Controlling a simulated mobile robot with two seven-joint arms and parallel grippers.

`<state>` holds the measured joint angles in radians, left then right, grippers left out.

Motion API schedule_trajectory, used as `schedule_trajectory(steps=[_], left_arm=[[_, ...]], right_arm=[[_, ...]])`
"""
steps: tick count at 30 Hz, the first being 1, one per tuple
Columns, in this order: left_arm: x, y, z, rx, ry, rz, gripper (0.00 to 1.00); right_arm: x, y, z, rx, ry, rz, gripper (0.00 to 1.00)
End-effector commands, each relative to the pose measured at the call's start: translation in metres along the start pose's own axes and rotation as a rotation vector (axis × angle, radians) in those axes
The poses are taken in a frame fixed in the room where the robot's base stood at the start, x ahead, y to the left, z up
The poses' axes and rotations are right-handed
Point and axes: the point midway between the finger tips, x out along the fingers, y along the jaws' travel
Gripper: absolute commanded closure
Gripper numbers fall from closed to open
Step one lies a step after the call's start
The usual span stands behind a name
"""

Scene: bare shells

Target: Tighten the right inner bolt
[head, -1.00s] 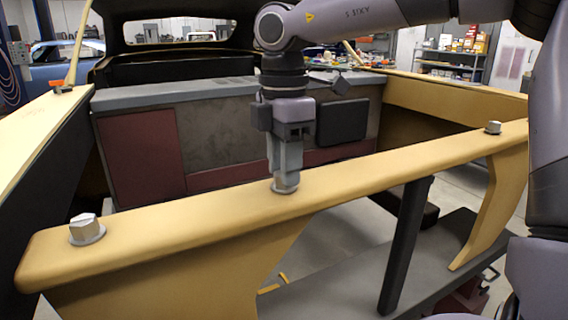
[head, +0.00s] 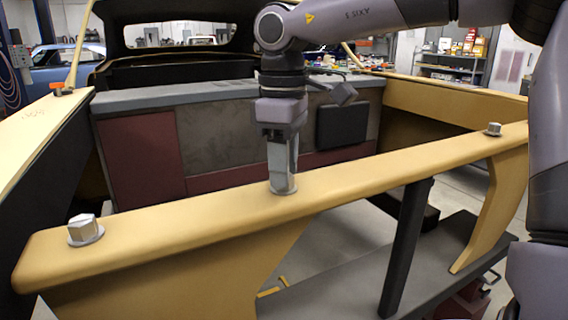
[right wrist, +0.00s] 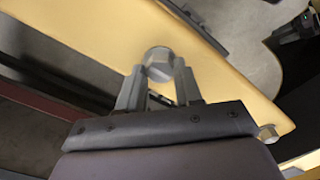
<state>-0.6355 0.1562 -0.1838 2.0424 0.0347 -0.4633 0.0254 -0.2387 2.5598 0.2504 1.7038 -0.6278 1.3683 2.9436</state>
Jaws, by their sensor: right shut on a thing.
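A yellow beam (head: 390,163) runs across the head view with three hex bolts and washers on top. The left bolt (head: 84,229) and the right bolt (head: 493,128) stand clear. My right gripper (head: 283,178) points straight down and is shut on the middle bolt (head: 284,190), whose head is mostly hidden by the fingers in the head view. In the right wrist view the same bolt (right wrist: 159,62) shows its grey head between the two fingertips of my gripper (right wrist: 160,83). Another bolt (right wrist: 267,133) shows farther along the beam. My left gripper is not in view.
Behind the beam is an open shell with a grey-topped panel (head: 220,92) and a dark red door (head: 142,160). A yellow side rail (head: 40,128) runs along the left. A dark post (head: 405,245) and a grey ledge (head: 345,290) lie below the beam.

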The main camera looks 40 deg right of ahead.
Motion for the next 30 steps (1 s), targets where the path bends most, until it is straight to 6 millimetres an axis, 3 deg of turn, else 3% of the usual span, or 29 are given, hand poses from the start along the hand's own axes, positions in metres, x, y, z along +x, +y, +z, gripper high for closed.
schedule_trajectory(steps=[20, 21, 23, 30], left_arm=[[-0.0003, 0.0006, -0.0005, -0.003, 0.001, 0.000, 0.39], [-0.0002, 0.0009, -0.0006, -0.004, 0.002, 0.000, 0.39], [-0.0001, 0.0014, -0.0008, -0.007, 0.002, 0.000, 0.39], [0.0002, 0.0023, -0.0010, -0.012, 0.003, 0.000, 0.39]], right_arm=[[-0.0051, 0.0018, -0.0024, 0.062, 0.016, 0.009, 0.96], [-0.0050, 0.0018, -0.0024, 0.062, 0.016, 0.009, 0.56], [-0.0045, 0.0016, -0.0021, 0.061, 0.013, 0.008, 0.39], [-0.0022, 0.0010, -0.0011, 0.061, 0.007, 0.004, 0.39]])
